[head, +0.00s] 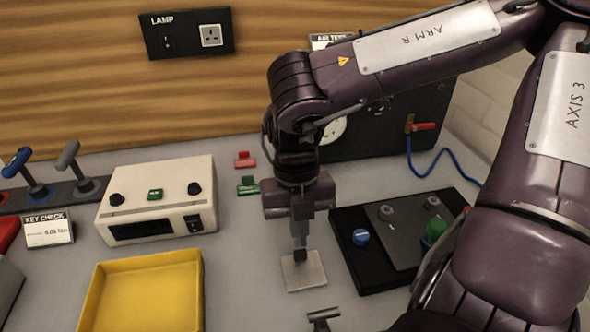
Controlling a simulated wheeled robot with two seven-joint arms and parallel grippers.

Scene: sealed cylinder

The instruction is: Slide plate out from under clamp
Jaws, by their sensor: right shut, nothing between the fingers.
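My right gripper (300,250) points straight down, its fingers shut and empty. Its tips are over a small light-grey square plate (315,276) on the bench; whether they touch it I cannot tell. To the right, a dark-grey plate (396,245) lies on a black base (358,273). A blue knob (360,237) sits on the base left of this plate, and a green knob (435,230) stands at its right, partly behind my arm. Which part is the clamp is not clear. My left gripper is not in view.
A yellow tray (98,300) and a cream box (150,175) stand left. Red (245,161) and green (248,186) blocks lie behind. A dark T-shaped piece (323,315) is at the front. A black panel with a blue hose (440,157) stands behind the base. Bench between tray and square plate is clear.

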